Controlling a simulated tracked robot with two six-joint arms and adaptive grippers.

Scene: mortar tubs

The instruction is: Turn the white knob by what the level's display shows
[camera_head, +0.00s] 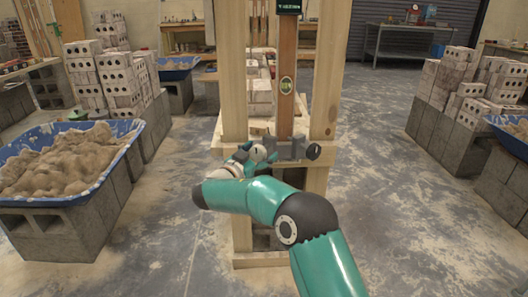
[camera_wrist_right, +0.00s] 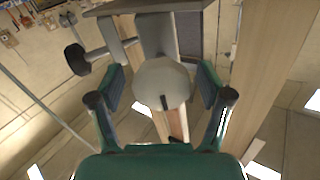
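The white knob (camera_head: 258,153) sits on a grey bracket (camera_head: 290,149) low on a wooden frame. In the right wrist view the white knob (camera_wrist_right: 160,80) is round-faced with a dark mark near its lower edge. My right gripper (camera_head: 247,158) is at the knob; in the wrist view its fingers (camera_wrist_right: 161,92) stand on both sides of it, with visible gaps. The level (camera_head: 285,110) is an upright brown bar with a yellow-green vial. Its display (camera_head: 288,5) is dark with green characters, too small and cut off to read. My left gripper is out of view.
A black knob (camera_head: 313,151) sits right of the white one; it also shows in the wrist view (camera_wrist_right: 77,60). Wooden posts (camera_head: 329,75) flank the level. A blue mortar tub (camera_head: 125,140) stands on blocks at left. Open floor (camera_head: 400,220) lies at right.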

